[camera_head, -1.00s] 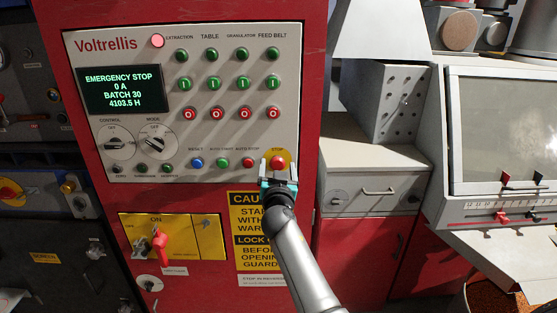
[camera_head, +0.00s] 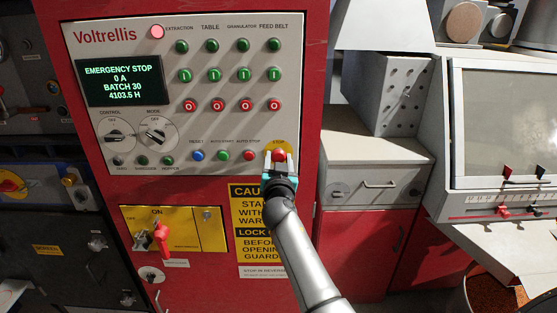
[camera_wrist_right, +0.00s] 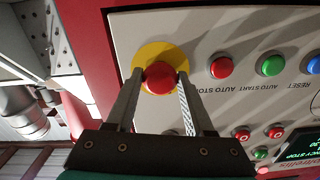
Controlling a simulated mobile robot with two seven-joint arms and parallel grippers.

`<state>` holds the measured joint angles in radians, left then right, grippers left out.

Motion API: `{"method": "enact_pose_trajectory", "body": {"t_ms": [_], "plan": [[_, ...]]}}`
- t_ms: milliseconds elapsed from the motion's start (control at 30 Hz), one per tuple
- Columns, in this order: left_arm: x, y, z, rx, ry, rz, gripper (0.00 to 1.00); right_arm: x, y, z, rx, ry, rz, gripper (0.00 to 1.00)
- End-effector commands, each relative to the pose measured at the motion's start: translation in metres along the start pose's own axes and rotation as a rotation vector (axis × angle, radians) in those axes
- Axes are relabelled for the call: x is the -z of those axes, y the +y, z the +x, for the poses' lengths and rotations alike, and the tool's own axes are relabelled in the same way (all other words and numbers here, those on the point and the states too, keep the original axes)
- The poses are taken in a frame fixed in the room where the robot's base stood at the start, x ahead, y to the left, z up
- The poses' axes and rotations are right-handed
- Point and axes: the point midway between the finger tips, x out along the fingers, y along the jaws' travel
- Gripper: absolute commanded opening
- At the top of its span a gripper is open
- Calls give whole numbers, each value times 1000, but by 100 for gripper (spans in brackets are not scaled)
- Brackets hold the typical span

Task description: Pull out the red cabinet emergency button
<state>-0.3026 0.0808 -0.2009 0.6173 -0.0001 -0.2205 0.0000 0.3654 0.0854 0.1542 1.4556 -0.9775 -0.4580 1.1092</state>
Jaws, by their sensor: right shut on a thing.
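The red emergency button (camera_head: 279,155) sits on a yellow disc marked STOP at the lower right of the white control panel (camera_head: 230,130). My right gripper (camera_head: 279,160) reaches up to it from below, with one finger on each side of the button. In the right wrist view the red button (camera_wrist_right: 159,78) shows between the two fingertips of my right gripper (camera_wrist_right: 159,82), which are shut on it. The panel screen (camera_head: 122,80) reads EMERGENCY STOP, 0 A. My left gripper is not in view.
A red stop button (camera_head: 249,155) and a green one (camera_head: 222,155) are close to the left of the emergency button. A yellow switch plate with a red handle (camera_head: 162,238) is lower left. A grey drawer unit (camera_head: 375,188) stands right of the cabinet.

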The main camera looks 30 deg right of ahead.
Motion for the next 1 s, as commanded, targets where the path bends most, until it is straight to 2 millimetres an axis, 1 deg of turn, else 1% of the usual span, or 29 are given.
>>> {"method": "enact_pose_trajectory", "body": {"t_ms": [33,133,633,900,1000], "plan": [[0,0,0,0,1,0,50,0,0,0,0,1,0,11],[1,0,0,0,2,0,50,1,0,0,0,1,0,0],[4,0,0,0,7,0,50,1,0,0,0,2,0,0],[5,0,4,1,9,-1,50,0,0,-15,1,2,2,0],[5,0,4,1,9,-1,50,1,0,-16,1,2,1,0]]}}
